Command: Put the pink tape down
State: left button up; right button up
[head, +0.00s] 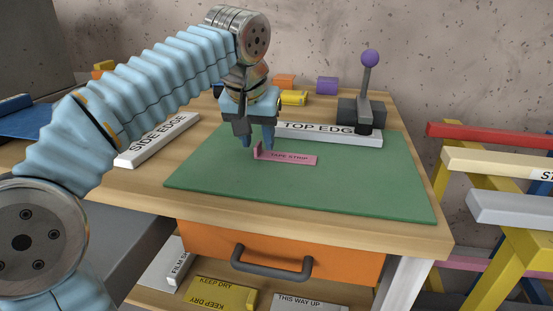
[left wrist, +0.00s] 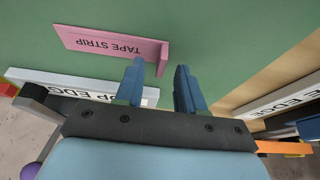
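The pink tape, a flat strip labelled TAPE STRIP (head: 290,159) with an upright tab at its left end, appears to lie flat on the green mat (head: 350,185). It also shows in the left wrist view (left wrist: 105,42), its tab just beyond the fingertips. My left gripper (head: 258,143) points down over the tab end. Its blue fingers (left wrist: 161,68) are apart, with a gap on at least one side of the tab, so it is open and holds nothing. Whether the fingertips reach down beside the tab is hard to tell. My right gripper is in neither view.
A white TOP EDGE bar (head: 335,135) lies along the mat's back, beside a dark lever stand with a purple knob (head: 370,58). A white SIDE EDGE bar (head: 158,140) lies left. Small coloured blocks (head: 293,97) stand behind. The mat's right and front are clear.

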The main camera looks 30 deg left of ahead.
pick_arm(q)
jog(key=shift+f, duration=0.25)
grip_shut()
jog(key=shift+r, duration=0.15)
